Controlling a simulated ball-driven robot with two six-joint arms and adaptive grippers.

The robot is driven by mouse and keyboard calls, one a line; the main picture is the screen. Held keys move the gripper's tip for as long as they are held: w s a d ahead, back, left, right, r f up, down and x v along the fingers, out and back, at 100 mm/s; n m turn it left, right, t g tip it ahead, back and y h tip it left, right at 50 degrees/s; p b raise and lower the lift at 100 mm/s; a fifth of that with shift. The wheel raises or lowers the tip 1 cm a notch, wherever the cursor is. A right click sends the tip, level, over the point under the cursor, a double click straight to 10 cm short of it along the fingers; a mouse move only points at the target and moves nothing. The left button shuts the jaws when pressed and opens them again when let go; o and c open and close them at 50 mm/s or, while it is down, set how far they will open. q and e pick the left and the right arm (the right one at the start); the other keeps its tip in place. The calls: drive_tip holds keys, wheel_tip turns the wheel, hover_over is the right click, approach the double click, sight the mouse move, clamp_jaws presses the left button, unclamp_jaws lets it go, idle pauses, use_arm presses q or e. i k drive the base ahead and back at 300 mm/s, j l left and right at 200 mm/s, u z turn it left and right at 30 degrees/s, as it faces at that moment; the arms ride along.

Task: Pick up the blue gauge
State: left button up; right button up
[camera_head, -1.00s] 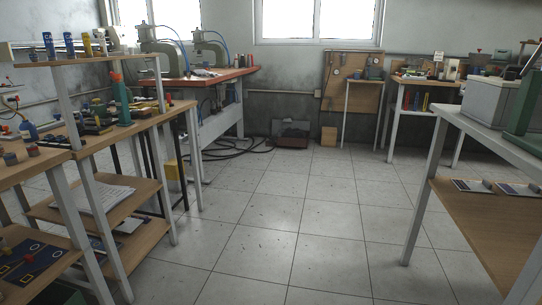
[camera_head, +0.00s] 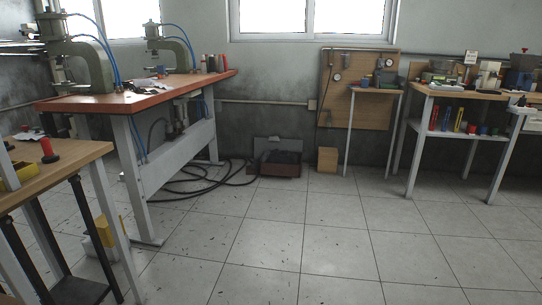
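No blue gauge can be made out for certain at this distance. Small round dark gauge-like items hang on the wooden pegboard (camera_head: 335,112) at the back wall. A small table (camera_head: 376,90) stands in front of the pegboard and bears a grey-green box-like item (camera_head: 387,78) with a small bluish patch above it, too small to identify. Neither of my grippers shows in the head view.
A red-topped bench (camera_head: 140,97) with two green presses stands at left; a wooden table (camera_head: 75,155) is nearer. A cluttered workbench (camera_head: 465,92) is at right. A black hose (camera_head: 205,185) and open case (camera_head: 280,168) lie at the back.

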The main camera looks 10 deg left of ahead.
sight(161, 69)
drive_tip(key=i+u, duration=0.2)
drive_tip(key=i, duration=0.3)
drive_tip(key=i+u, duration=0.2)
drive_tip(key=i, duration=0.3)
drive_tip(key=i+u, duration=0.15)
drive_tip(key=i, duration=0.35)
drive_tip(key=i+l+u, duration=0.2)
drive_tip(key=i, duration=0.3)
drive_tip(key=i+l+u, duration=0.2)
drive_tip(key=i, duration=0.3)
drive_tip(key=i+l+u, duration=0.2)
drive_tip(key=i, duration=0.15)
drive_tip(key=i+l+u, duration=0.25)
drive_tip(key=i+u, duration=0.2)
drive_tip(key=i+l+u, duration=0.15)
drive_tip(key=l+u, duration=0.15)
drive_tip(key=u, duration=0.2)
drive_tip(key=i+l+u, duration=0.15)
drive_tip(key=l+u, duration=0.3)
drive_tip(key=j, duration=0.1)
